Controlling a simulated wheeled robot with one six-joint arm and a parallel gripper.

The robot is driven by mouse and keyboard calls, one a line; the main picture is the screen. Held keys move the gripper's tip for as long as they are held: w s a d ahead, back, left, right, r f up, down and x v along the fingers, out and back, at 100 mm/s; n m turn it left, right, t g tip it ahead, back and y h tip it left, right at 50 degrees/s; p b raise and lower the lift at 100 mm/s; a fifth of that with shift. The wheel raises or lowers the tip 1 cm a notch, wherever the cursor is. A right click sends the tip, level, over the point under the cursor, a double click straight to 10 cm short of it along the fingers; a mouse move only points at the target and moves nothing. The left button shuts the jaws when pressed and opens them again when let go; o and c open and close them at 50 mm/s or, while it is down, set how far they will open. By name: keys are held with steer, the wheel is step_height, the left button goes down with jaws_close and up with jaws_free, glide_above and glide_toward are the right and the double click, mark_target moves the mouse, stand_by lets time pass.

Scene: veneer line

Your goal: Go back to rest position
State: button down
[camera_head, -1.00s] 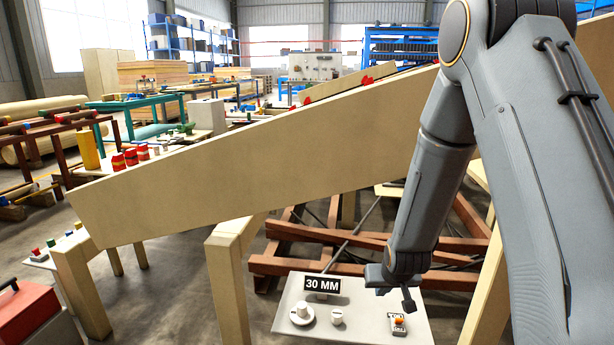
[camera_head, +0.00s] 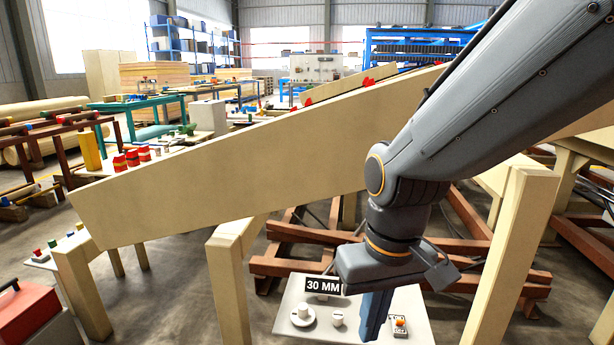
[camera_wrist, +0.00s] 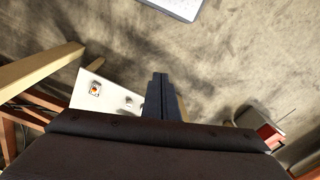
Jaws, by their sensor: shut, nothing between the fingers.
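My gripper (camera_head: 375,316) points down in front of the small pale control panel (camera_head: 290,318) in the head view. It hides part of the panel between the white knob and the orange switch. Its fingers are together with nothing between them. In the wrist view my gripper (camera_wrist: 161,80) also shows closed, reaching past the edge of the panel (camera_wrist: 82,98) over the floor. The panel carries a "30 MM" sign (camera_head: 323,285), a round dial (camera_head: 303,313), a white knob (camera_head: 337,319) and an orange switch (camera_head: 399,323). I cannot tell how far the gripper is from the panel.
A long sloping beige beam (camera_head: 230,170) on wooden legs (camera_head: 228,285) stands behind the panel. Reddish-brown frames (camera_head: 300,265) lie beneath it. A red box (camera_head: 25,310) is at the lower left; it also shows in the wrist view (camera_wrist: 270,136). Concrete floor lies between.

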steer(key=s+d+r+m+p, duration=0.2)
steer(key=d+r+p, duration=0.7)
steer(key=p, duration=1)
step_height(320, 180, up, 3)
steer(key=shift+s+d+r+m+g+h+p, duration=0.2)
steer(key=shift+s+d+m+g+h+p, duration=0.15)
steer(key=shift+s, duration=0.65)
